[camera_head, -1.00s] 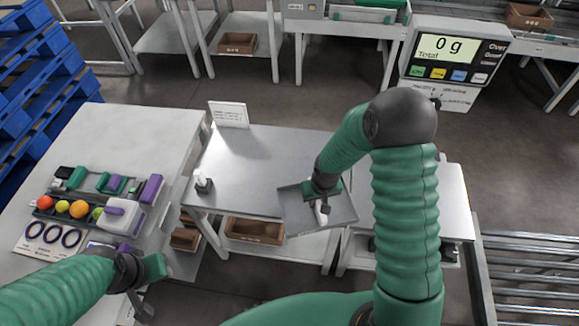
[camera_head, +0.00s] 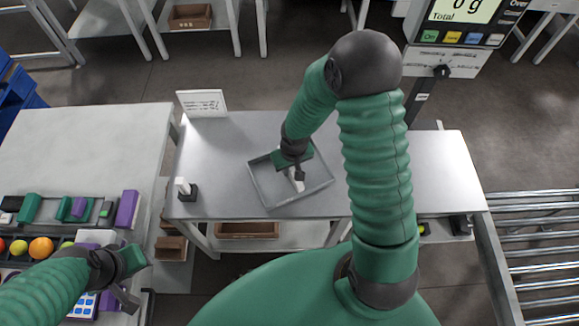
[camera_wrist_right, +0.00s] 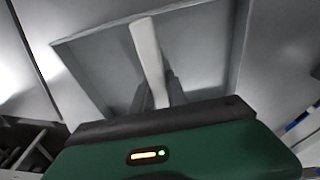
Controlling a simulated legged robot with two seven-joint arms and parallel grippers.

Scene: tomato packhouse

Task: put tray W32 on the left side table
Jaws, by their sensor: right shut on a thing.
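My right gripper is shut on the tray's pale upright grip bar; the bar (camera_wrist_right: 147,45) and the tray floor (camera_wrist_right: 95,65) also show in the right wrist view. The tray looks empty and slightly turned; I cannot tell whether it touches the table. No W32 mark is readable. My left gripper (camera_head: 128,280) is at the lower left, beside the pale left table (camera_head: 85,150); its jaw opening is unclear.
On the steel table (camera_head: 225,150) stand a white sign (camera_head: 202,103) and a small white-topped item (camera_head: 186,189). The left table's front holds fruit, purple and green items; its back is bare. A scale display (camera_head: 460,15) stands back right, rollers (camera_head: 540,240) at right.

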